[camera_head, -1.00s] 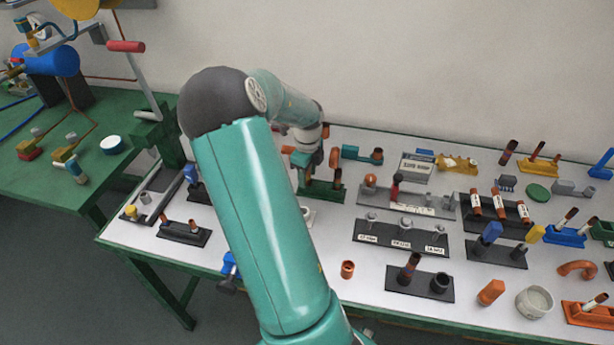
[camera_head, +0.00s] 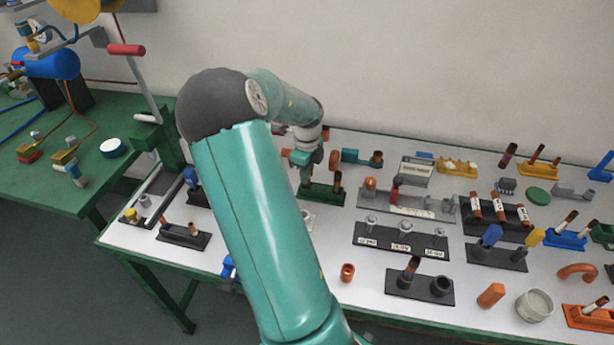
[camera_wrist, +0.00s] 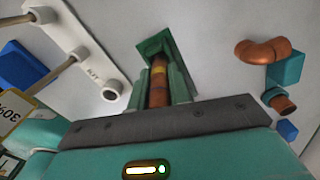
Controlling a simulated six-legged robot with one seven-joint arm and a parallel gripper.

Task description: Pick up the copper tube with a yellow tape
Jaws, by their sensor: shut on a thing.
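My gripper (camera_wrist: 160,82) is shut on the copper tube with yellow tape (camera_wrist: 158,66). The tube lies lengthwise between the two green fingers, and its yellow band shows near the fingertips. Beyond the fingertips is a green holder (camera_wrist: 152,42). I cannot tell whether the tube's far end is still in it. In the head view my gripper (camera_head: 304,160) is over the left part of the green holder (camera_head: 325,196), partly hidden by my arm. Another dark copper tube (camera_head: 337,181) stands upright at that holder's right end.
A teal block with a copper elbow (camera_wrist: 285,68) is close on the right in the wrist view. A white rack (camera_wrist: 82,52) lies on the left. The white tabletop (camera_head: 340,235) holds many other fittings to the right. A green bench (camera_head: 50,180) stands at left.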

